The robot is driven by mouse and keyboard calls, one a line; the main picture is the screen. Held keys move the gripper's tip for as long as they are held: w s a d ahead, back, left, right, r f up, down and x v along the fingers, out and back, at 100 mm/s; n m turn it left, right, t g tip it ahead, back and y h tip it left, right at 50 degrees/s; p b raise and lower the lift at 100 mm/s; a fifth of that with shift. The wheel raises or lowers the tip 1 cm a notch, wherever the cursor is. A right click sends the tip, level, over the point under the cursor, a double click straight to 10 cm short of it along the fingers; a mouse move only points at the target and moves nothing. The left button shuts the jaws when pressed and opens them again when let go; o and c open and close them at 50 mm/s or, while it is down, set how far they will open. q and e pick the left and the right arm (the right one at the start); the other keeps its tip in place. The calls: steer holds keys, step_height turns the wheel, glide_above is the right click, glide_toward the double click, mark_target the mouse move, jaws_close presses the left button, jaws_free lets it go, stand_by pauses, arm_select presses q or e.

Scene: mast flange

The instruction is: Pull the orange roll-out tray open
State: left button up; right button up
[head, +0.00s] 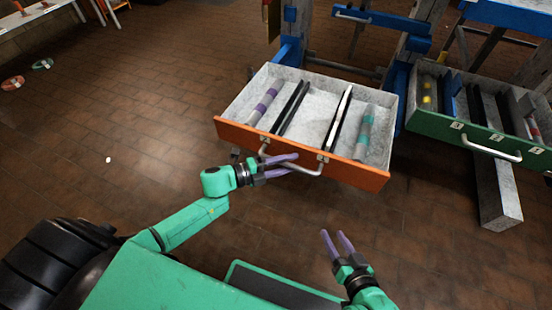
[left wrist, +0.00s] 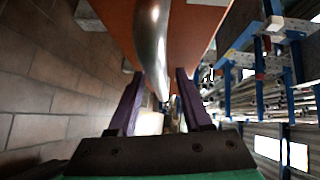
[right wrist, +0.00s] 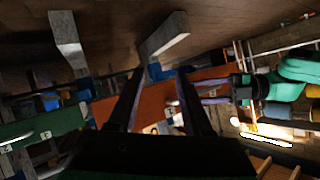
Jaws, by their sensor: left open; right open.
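The orange roll-out tray (head: 340,170) stands open in the head view, its grey inside showing. Inside lie a purple-banded cylinder (head: 263,102), a teal-banded cylinder (head: 364,134) and dark and white bars. Its curved metal handle (head: 312,170) runs along the orange front. In the left wrist view the handle (left wrist: 152,45) runs between the spread purple fingers (left wrist: 160,85); contact cannot be told. My right gripper (head: 338,236) is open and empty, below and apart from the tray. The orange front also shows in the right wrist view (right wrist: 150,105).
A green-fronted tray (head: 470,135) with a metal handle stands open at the right, a grey beam (head: 497,200) below it. Blue and grey rack frames stand behind.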

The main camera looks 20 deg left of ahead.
arm_select(q)
steer(key=shift+s+a, duration=0.25)
steer(key=p+v, duration=0.3)
steer(key=v, duration=1.1)
arm_select(e)
steer(key=d+r+n+g+h, duration=0.1)
steer(key=d+r+g+h, duration=0.1)
steer(key=d+g, duration=0.2)
steer(key=shift+s+d+r+h, duration=0.3)
steer(key=shift+s+d, duration=0.05)
steer(key=shift+d, duration=0.65)
arm_select(q)
steer(key=shift+w, duration=0.1)
